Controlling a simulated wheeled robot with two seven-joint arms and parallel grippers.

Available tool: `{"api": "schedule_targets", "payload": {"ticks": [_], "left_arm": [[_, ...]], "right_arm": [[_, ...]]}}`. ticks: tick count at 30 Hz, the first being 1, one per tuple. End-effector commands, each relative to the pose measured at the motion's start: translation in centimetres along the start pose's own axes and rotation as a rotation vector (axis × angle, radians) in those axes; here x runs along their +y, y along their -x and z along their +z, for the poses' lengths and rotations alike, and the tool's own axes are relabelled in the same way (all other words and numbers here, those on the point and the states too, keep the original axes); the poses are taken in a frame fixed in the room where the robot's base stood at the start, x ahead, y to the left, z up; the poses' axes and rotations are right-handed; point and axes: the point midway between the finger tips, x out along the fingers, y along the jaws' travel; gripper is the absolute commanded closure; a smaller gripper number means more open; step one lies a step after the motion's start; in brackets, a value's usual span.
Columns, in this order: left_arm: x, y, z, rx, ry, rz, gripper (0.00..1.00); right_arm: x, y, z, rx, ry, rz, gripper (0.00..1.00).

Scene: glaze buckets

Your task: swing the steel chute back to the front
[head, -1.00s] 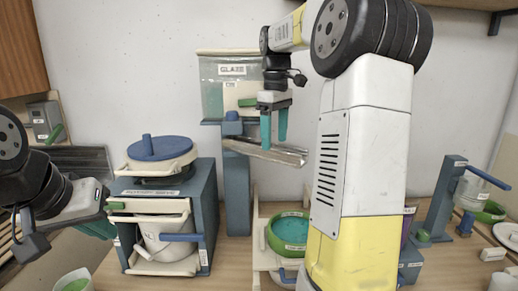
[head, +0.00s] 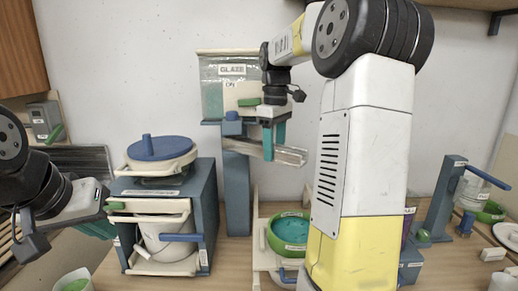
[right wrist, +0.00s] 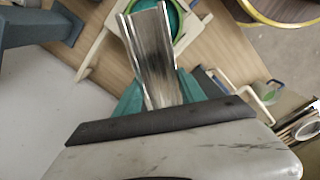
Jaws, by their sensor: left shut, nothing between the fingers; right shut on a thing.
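The steel chute (head: 290,155) hangs under the clear GLAZE tank (head: 214,92) and points to the right in the head view. My right gripper (head: 273,148) reaches down from above and is shut on the chute between its teal fingers. In the right wrist view the chute (right wrist: 152,55) runs between the fingers, its trough facing the camera, and partly overlaps the green bowl (right wrist: 182,22). My left gripper (head: 104,230) is shut and empty at the left, partly cut by the cabinet area.
The green bowl (head: 289,234) with teal glaze sits on a cream stand below the chute. A blue cabinet (head: 207,205) with a bucket stands at left. A blue-grey post (head: 237,190) holds the tank. My right arm hides the centre right.

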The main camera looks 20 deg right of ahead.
Motion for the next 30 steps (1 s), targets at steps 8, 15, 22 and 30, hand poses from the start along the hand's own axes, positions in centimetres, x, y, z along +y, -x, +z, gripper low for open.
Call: {"api": "schedule_targets", "payload": {"ticks": [8, 15, 22, 30], "left_arm": [[0.0, 0.0, 0.0, 0.0, 0.0, 0.0, 1.0], [0.0, 0.0, 0.0, 0.0, 0.0, 0.0, 1.0], [0.0, 0.0, 0.0, 0.0, 0.0, 0.0, 1.0], [0.0, 0.0, 0.0, 0.0, 0.0, 0.0, 1.0]], "right_arm": [[-0.2, 0.1, 0.0, 0.001, -0.012, 0.001, 1.0], [-1.6, 0.1, -0.1, 0.001, -0.098, 0.001, 1.0], [-4.3, 0.1, -0.6, 0.0, -0.275, 0.001, 1.0], [-7.8, 0.0, -2.1, 0.001, -0.528, 0.001, 1.0]]}}
